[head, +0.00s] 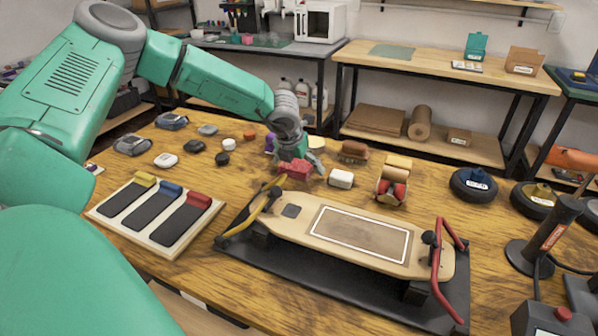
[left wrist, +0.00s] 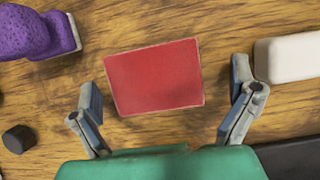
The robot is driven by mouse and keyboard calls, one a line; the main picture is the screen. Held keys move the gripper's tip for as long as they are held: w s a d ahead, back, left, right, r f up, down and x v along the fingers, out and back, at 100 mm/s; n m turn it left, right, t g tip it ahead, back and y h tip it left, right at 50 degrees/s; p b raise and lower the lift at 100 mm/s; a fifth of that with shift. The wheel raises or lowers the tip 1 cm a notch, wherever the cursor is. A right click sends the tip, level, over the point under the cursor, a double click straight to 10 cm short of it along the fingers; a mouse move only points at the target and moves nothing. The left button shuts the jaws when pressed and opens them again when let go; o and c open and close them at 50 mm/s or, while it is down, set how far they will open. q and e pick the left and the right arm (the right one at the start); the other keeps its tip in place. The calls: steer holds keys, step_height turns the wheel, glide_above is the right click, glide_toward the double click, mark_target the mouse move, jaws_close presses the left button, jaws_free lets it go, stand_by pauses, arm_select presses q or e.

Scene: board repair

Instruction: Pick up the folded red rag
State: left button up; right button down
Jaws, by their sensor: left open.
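The folded red rag (head: 296,169) lies on the wooden table behind the skateboard deck. In the left wrist view the red rag (left wrist: 154,76) is a flat red rectangle lying between my two fingers. My left gripper (head: 291,158) is above the rag with its fingers spread; in the left wrist view the open gripper (left wrist: 167,98) has a finger on each side of the rag, touching neither side. My right gripper is not in view.
A white block (head: 341,178) lies close to the right of the rag, and a purple item (left wrist: 28,32) is at its left. The skateboard deck (head: 350,235) sits on a black mat in front. Wheels, a brush (head: 354,151) and small parts stand around.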

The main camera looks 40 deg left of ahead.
mark_target(297, 165)
arm_select(q)
steer(key=shift+a+f, duration=0.2)
steer(key=shift+a, duration=0.5)
steer(key=shift+c, duration=1.3)
steer(key=shift+f, duration=0.1)
steer(key=c, duration=0.6)
steer(key=shift+d+r, duration=0.35)
steer(key=shift+d, duration=0.3)
steer(key=shift+c, duration=0.5)
steer(key=r, duration=0.3)
steer(key=r+p, duration=0.1)
steer(key=r, duration=0.2)
steer(key=r+p, duration=0.1)
steer(key=r, duration=0.2)
steer(key=shift+a, duration=0.4)
steer(key=shift+d+r, duration=0.15)
steer(key=shift+r, duration=0.1)
steer(key=shift+d+r, duration=0.1)
steer(key=shift+r, duration=0.05)
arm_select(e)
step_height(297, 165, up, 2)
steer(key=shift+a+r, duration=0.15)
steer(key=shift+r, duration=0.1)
